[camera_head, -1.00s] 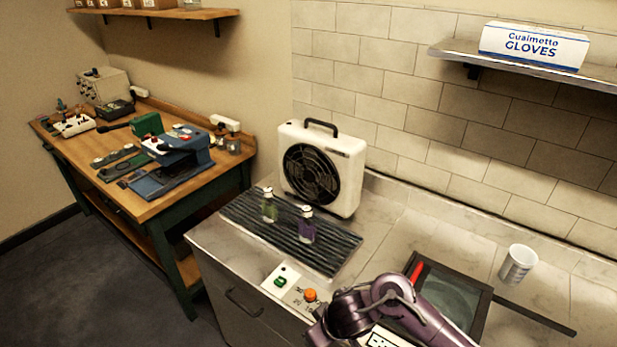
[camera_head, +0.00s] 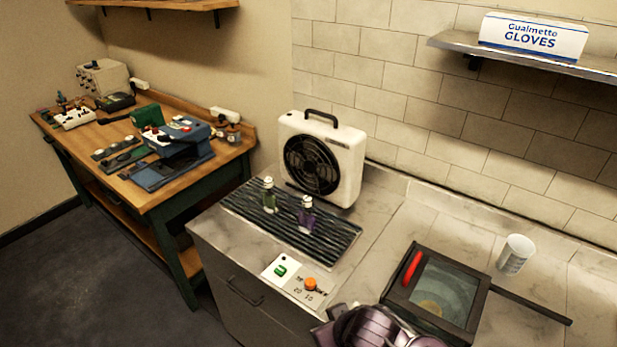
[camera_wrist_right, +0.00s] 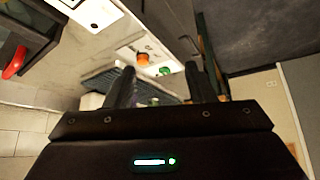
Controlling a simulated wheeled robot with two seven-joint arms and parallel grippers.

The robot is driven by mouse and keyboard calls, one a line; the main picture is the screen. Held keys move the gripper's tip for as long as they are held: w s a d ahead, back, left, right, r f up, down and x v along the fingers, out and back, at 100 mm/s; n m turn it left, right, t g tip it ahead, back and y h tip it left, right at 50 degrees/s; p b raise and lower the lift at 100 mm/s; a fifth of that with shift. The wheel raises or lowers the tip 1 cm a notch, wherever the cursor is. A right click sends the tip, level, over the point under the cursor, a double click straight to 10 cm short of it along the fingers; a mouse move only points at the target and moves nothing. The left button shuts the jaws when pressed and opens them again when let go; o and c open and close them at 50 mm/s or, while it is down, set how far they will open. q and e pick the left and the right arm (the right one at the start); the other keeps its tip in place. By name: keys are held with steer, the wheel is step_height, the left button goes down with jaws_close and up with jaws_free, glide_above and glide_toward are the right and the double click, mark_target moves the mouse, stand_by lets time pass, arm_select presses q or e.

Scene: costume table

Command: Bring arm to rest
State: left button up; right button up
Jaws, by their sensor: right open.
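My right arm (camera_head: 375,328) enters at the bottom of the head view, at the counter's front edge. My right gripper (camera_wrist_right: 167,88) shows in the right wrist view with its two dark fingers spread apart and nothing between them. Beyond the fingers are the control panel (camera_wrist_right: 145,52) with its orange and green buttons and the dark ribbed mat. In the head view the gripper's fingers cannot be made out. My left gripper is not in view.
On the counter (camera_head: 388,215) are a ribbed mat (camera_head: 240,207) with a green bottle (camera_head: 269,198) and a purple bottle (camera_head: 306,217), a white fan unit (camera_head: 345,165), a black-framed box (camera_head: 470,330) with a red handle, and a white cup (camera_head: 515,255). A wooden workbench (camera_head: 150,190) stands left.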

steer(key=s+d+r+m+g+h, duration=0.2)
steer(key=s+d+m+g+h, duration=0.15)
steer(key=s+d, duration=0.95)
steer(key=s+f+b+x, duration=0.1)
steer(key=s+b+x, duration=0.2)
steer(key=x, duration=1)
steer(key=s+b+x, duration=0.3)
steer(key=x, duration=1)
steer(key=s+f+b+x, duration=0.1)
steer(key=s+b+x, duration=0.1)
steer(key=x, duration=1.1)
arm_select(q)
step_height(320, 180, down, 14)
steer(key=b, duration=0.6)
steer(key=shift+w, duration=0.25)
arm_select(e)
steer(key=s+d+f+g, duration=0.1)
steer(key=s+d+f, duration=0.2)
steer(key=s+f, duration=1.6)
step_height(320, 180, down, 4)
steer(key=shift+s+y, duration=0.35)
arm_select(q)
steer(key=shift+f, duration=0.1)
arm_select(e)
steer(key=shift+n+g, duration=0.25)
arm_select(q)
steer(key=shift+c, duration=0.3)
